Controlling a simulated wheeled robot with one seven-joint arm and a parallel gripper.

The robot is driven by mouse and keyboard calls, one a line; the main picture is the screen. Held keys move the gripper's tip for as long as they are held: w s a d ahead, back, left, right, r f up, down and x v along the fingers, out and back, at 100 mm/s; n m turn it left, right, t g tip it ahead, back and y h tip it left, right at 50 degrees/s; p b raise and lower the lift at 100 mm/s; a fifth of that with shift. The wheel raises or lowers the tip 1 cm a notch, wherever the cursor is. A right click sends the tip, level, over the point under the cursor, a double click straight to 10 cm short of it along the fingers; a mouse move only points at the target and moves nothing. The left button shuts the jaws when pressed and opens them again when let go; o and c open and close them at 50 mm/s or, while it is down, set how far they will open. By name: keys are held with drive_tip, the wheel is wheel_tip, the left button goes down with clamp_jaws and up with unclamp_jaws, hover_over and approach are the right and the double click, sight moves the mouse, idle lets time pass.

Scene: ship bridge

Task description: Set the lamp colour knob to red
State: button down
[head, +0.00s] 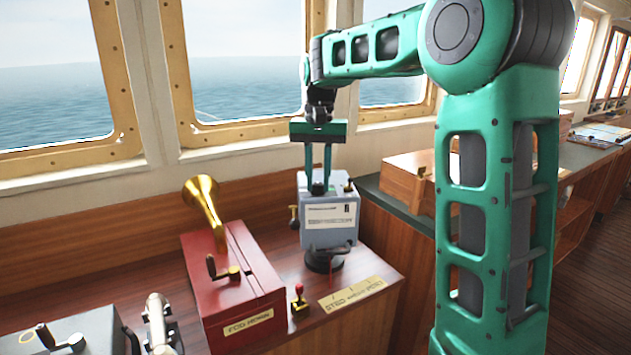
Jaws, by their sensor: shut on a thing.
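The lamp appears to be the grey-blue box (323,235) on a round black base, standing on the wooden counter. It has a white label on its front and a small brass-coloured handle on its left side. A small dark knob (319,189) sits on its top. My gripper (320,181) points straight down from above, its two fingers shut on this knob. The fingers partly hide the knob. I cannot tell which colour it is set to, and the label's lettering is too small to read.
A red fog horn box (240,295) with a crank and brass horn (205,205) stands left of the lamp. A small red-topped lever (299,297) and a brass plate (352,294) are in front. A wooden box (405,178) is to the right, behind windows rise.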

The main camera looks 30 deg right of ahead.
sight(318, 184)
drive_tip(key=shift+w+r, duration=0.1)
drive_tip(key=c, duration=1.5)
unclamp_jaws()
wheel_tip(318, 184, up, 11)
drive_tip(key=shift+a+f, duration=0.1)
drive_tip(key=shift+f, duration=0.1)
drive_tip(key=s+d+f, duration=0.4)
drive_tip(key=s+f, duration=0.1)
drive_tip(key=s, duration=0.4)
drive_tip(key=s+d+f, duration=0.4)
drive_tip(key=s+f, duration=0.2)
drive_tip(key=s, duration=0.4)
drive_tip(key=s+f, duration=0.4)
drive_tip(key=s, duration=0.1)
drive_tip(key=s+a+f, duration=0.1)
drive_tip(key=s+f, duration=0.3)
drive_tip(key=s, duration=0.1)
drive_tip(key=s+a+f, duration=0.1)
drive_tip(key=s+f, duration=0.4)
drive_tip(key=s, duration=0.1)
drive_tip(key=shift+s, duration=0.1)
